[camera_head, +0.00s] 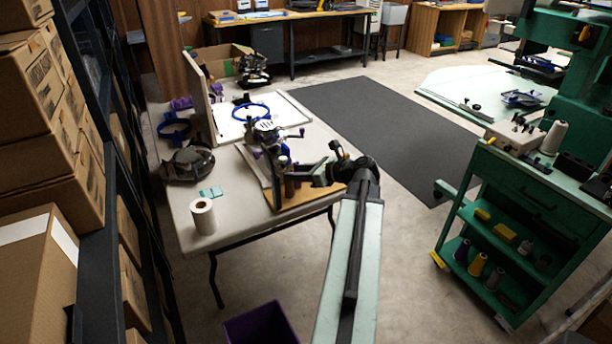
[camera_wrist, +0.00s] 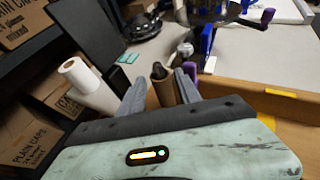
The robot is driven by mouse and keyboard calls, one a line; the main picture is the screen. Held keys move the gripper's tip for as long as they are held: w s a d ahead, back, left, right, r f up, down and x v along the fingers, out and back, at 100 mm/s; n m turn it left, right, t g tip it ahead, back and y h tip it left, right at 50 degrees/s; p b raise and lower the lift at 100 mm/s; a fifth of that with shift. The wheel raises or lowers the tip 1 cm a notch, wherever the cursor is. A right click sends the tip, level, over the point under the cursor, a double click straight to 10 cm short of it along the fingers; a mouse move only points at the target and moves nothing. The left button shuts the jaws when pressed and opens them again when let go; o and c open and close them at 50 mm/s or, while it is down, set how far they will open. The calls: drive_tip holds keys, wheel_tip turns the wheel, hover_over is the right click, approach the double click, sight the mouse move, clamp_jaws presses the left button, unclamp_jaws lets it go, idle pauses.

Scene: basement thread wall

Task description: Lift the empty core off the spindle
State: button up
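The empty core is a brown cardboard tube (camera_head: 290,187) standing upright at the near edge of a wooden board on the table. In the wrist view the core (camera_wrist: 164,92) sits around a dark spindle whose knobbed top (camera_wrist: 158,71) sticks out above it. My gripper (camera_head: 308,175) reaches in from the right at the core. In the wrist view my gripper (camera_wrist: 160,85) has its two grey fingers apart, one on each side of the core. A gap shows on the left; the right finger looks close, and I cannot tell whether it touches. The core's lower end is hidden.
A winding machine (camera_head: 265,138) with a purple crank stands just behind the core. A purple bin (camera_head: 262,325) is on the floor; boxed shelves (camera_head: 50,130) line the left.

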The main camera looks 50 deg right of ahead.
drive_tip(key=shift+b+x, duration=0.5)
drive_tip(key=shift+x, duration=1.5)
drive_tip(key=shift+s, duration=0.1)
clamp_jaws()
wheel_tip(320, 180, up, 14)
drive_tip(key=p, duration=1.4)
drive_tip(key=shift+f, duration=0.1)
wheel_tip(320, 180, up, 4)
drive_tip(key=p, duration=0.4)
